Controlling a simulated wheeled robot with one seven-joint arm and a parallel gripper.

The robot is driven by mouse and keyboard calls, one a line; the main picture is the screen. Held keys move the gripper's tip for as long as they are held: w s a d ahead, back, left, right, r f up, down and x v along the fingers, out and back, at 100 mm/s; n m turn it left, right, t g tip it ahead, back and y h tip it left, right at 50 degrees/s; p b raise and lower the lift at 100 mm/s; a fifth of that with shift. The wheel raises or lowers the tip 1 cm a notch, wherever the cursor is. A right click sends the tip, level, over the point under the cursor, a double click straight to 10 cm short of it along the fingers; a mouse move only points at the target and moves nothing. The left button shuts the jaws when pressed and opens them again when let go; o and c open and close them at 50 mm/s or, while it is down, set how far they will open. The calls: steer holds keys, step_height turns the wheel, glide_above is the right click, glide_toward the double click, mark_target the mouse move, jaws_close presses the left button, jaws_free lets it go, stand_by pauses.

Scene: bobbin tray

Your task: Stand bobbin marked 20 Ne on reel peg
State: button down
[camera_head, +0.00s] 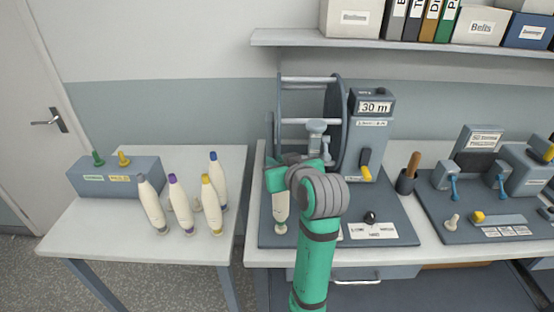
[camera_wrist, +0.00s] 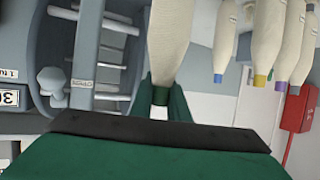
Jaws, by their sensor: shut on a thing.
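My gripper (camera_head: 279,187) is shut on a cream bobbin with a green band (camera_head: 280,208). It hangs upright below the jaws, over the grey base of the reel machine (camera_head: 372,131). The bobbin's green lower end is close to that base; I cannot tell whether it touches. In the wrist view the bobbin (camera_wrist: 178,40) has its green-banded end between the fingers (camera_wrist: 162,95). No 20 Ne marking is readable. The reel peg cannot be made out; the bobbin or my arm may hide it.
On the left table (camera_head: 100,230) stand bobbins with grey (camera_head: 152,205), purple (camera_head: 181,205), yellow (camera_head: 212,205) and blue (camera_head: 217,180) tips. A grey box (camera_head: 115,178) with green and yellow knobs is behind them. Right are a dark cup (camera_head: 405,182) and a tester (camera_head: 485,185). A shelf (camera_head: 400,40) hangs above.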

steer(key=shift+f, duration=1.15)
steer(key=c, duration=1.6)
jaws_free()
steer(key=shift+d, duration=0.1)
steer(key=v, duration=1)
steer(key=shift+s+d+r, duration=0.1)
steer(key=shift+s+r, duration=0.05)
steer(key=shift+s, duration=0.15)
